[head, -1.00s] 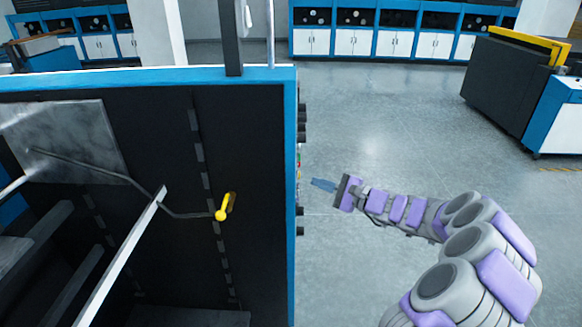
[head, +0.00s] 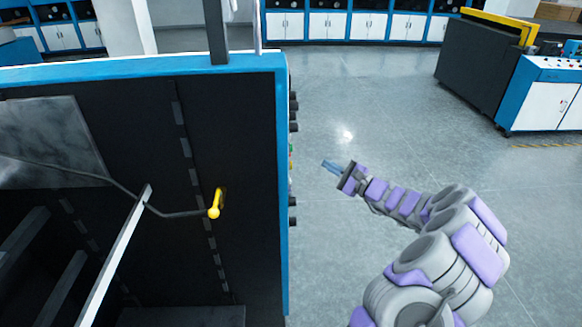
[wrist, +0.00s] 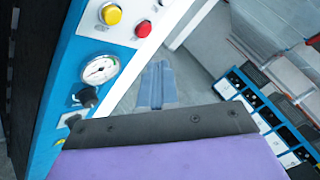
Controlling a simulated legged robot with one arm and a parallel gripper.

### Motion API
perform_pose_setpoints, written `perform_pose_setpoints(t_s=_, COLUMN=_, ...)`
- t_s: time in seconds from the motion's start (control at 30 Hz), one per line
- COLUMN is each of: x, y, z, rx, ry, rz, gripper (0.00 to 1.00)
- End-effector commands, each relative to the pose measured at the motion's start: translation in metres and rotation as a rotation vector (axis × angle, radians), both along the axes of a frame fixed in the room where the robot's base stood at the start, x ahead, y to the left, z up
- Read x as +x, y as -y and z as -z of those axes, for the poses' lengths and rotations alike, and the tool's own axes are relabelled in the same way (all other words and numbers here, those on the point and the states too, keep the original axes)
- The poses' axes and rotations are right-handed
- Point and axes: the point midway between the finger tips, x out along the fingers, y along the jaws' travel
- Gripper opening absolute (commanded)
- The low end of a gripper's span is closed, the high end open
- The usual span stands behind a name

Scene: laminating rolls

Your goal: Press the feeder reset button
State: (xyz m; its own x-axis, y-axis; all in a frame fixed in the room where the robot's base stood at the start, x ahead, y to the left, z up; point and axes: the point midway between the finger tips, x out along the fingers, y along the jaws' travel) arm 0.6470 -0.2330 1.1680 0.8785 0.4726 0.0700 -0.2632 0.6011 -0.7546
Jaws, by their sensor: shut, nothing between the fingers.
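In the wrist view, a blue and white machine panel on the left carries a yellow button (wrist: 111,14) and a red button (wrist: 143,29). I cannot read their labels, so I cannot tell which one is the feeder reset button. My gripper (wrist: 157,66) is shut and empty, its blue fingers to the right of the panel and below the red button in the picture. In the head view my gripper (head: 328,165) is in the air to the right of the machine, apart from its side. The panel face is seen edge-on there.
A round gauge (wrist: 99,69) and a black knob (wrist: 87,97) sit on the panel below the buttons. In the head view, the dark machine (head: 150,140) with a yellow handle (head: 215,204) fills the left. Another machine (head: 555,95) stands far right. The floor between is clear.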

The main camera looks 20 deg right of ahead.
Motion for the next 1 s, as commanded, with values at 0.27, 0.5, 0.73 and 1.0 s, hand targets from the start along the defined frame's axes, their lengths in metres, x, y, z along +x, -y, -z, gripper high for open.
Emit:
perform_pose_setpoints(t_s=0.27, x=0.01, y=-0.031, z=0.004, rx=0.003, ry=0.0, rz=-0.002, gripper=0.0)
perform_pose_setpoints(t_s=0.5, x=0.017, y=-0.059, z=0.002, rx=0.002, ry=0.003, rz=-0.002, gripper=0.0)
perform_pose_setpoints(t_s=0.73, x=0.021, y=-0.073, z=0.002, rx=0.001, ry=-0.002, rz=-0.001, gripper=0.0)
perform_pose_setpoints(t_s=1.0, x=0.021, y=-0.071, z=0.002, rx=0.003, ry=-0.002, rz=0.0, gripper=0.0)
